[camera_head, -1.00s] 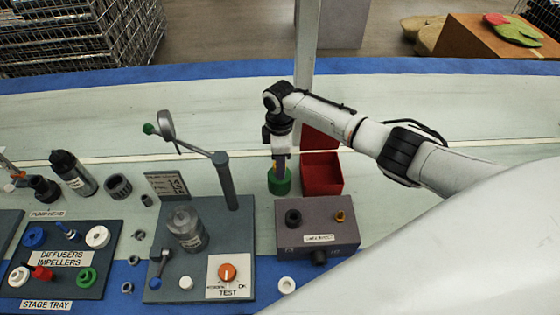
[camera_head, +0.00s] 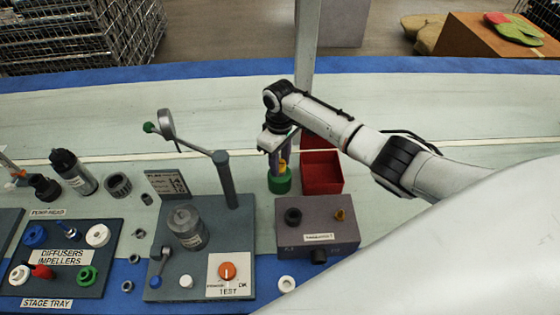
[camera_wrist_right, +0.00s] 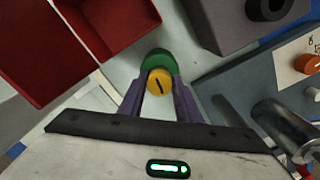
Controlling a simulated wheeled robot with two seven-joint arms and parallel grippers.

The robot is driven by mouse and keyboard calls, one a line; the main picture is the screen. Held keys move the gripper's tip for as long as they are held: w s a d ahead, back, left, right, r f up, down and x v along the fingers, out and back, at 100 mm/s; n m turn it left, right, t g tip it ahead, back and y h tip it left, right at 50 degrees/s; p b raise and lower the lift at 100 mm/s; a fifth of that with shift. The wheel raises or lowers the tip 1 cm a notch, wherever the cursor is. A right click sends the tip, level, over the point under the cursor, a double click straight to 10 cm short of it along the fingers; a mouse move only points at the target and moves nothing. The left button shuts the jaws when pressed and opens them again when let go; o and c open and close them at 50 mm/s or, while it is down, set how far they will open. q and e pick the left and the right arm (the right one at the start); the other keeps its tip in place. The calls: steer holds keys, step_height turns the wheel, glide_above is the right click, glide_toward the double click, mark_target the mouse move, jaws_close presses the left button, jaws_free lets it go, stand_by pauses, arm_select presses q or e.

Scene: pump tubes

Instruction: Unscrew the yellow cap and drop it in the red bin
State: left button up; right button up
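The yellow cap (camera_wrist_right: 160,82) has a dark slot on top and sits over the green round part (camera_wrist_right: 155,58), low on the table in the head view. My right gripper (camera_head: 281,168) points down over the green part (camera_head: 280,182). In the right wrist view its purple fingers (camera_wrist_right: 160,90) lie along both sides of the cap with no clear gap, shut on it. The cap's threads and underside are hidden. The red bin (camera_head: 322,181) stands just right of the gripper and looks empty. My left gripper is not in view.
A grey box (camera_head: 318,217) with knobs stands in front of the bin. A test stand with a tall post (camera_head: 229,182) and lever is left of the gripper. A stage tray (camera_head: 60,280) with several coloured rings is at far left. The table behind is clear.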

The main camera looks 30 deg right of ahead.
steer(key=c, duration=0.6)
steer(key=n, duration=0.3)
steer(key=shift+n, duration=0.3)
steer(key=shift+n, duration=0.9)
steer(key=shift+c, duration=0.2)
steer(key=shift+o, duration=0.2)
steer(key=shift+n, duration=0.8)
steer(key=shift+n, duration=1.7)
steer(key=shift+c, duration=0.2)
